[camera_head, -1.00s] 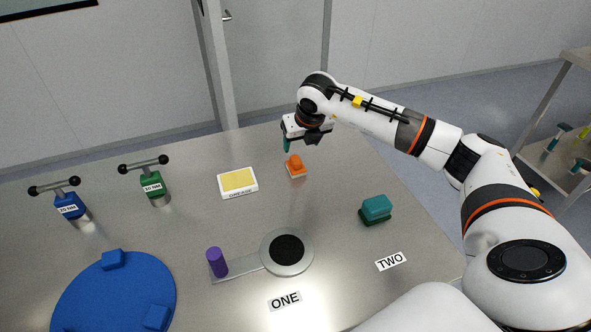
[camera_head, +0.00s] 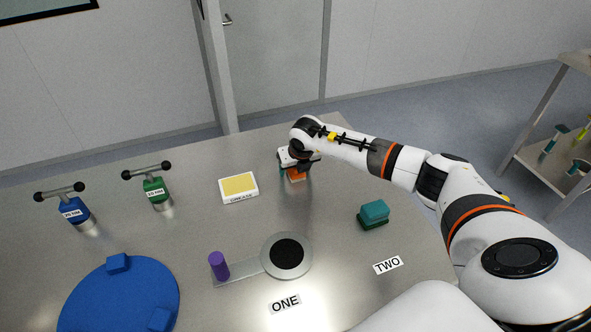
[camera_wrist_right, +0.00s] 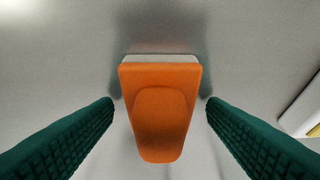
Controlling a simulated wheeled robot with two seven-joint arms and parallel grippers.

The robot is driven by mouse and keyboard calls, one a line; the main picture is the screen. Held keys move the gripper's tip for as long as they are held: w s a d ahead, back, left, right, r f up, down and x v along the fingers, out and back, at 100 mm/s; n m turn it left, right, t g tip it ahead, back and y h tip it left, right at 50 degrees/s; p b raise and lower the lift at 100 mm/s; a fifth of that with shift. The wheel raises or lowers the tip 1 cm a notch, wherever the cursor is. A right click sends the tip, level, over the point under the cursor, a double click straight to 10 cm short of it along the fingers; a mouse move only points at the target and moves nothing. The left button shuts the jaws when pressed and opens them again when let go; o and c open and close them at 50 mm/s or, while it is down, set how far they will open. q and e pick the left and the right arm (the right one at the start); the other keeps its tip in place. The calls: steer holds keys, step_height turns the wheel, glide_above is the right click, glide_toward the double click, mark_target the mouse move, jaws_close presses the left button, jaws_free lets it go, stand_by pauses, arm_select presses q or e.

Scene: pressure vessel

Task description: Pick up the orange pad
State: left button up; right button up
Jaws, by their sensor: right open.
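The orange pad (camera_head: 296,175) sits on the metal table near its back, partly hidden under my right gripper in the head view. In the right wrist view the orange pad (camera_wrist_right: 160,105) lies on a pale base, centred between two green ribbed fingers. My right gripper (camera_head: 298,165) is open, pointing down over the pad. In the wrist view the right gripper (camera_wrist_right: 160,112) has one finger on each side of the pad, with a gap showing on both sides. My left gripper is not in view.
A grease tray (camera_head: 223,197) stands left of the pad. A teal block (camera_head: 374,212) is nearer on the right. A round black-topped fixture (camera_head: 287,252), purple cylinder (camera_head: 219,265), blue disc (camera_head: 120,295) and two T-handled tools, blue (camera_head: 72,210) and green (camera_head: 154,189), are also on the table.

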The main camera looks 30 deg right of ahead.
steer(key=c, duration=1.1)
steer(key=shift+o, duration=0.2)
step_height(320, 180, up, 10)
steer(key=shift+r+b, duration=0.1)
steer(key=shift+b, duration=0.65)
steer(key=o, duration=0.5)
steer(key=shift+c, duration=0.2)
steer(key=c, duration=0.4)
